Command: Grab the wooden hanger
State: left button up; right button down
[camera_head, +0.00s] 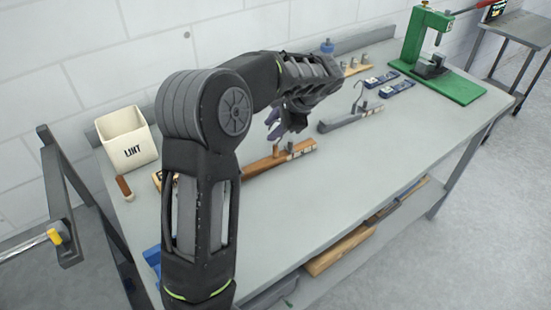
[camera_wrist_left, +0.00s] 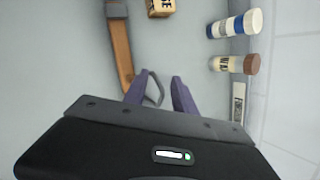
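The wooden hanger (camera_head: 262,164) lies on the grey table in the head view, with grey clips at its right end. It also shows as a brown bar (camera_wrist_left: 121,55) at the upper left of the left wrist view. My left gripper (camera_head: 278,128) is above the table just behind the hanger. In the wrist view its two purple fingers (camera_wrist_left: 160,78) stand apart. A thin grey metal loop, seemingly the hanger's hook, shows near the left finger; whether they touch is unclear. My right gripper is not in view.
A grey hanger (camera_head: 350,119) lies farther right. A white bin (camera_head: 127,141) stands at the table's left end. A green press (camera_head: 436,62) stands at the far right. Two bottles (camera_wrist_left: 234,24) (camera_wrist_left: 234,64) show in the wrist view. The table's front is clear.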

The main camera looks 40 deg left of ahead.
pick_arm(q)
grip_shut()
dwell(1.4)
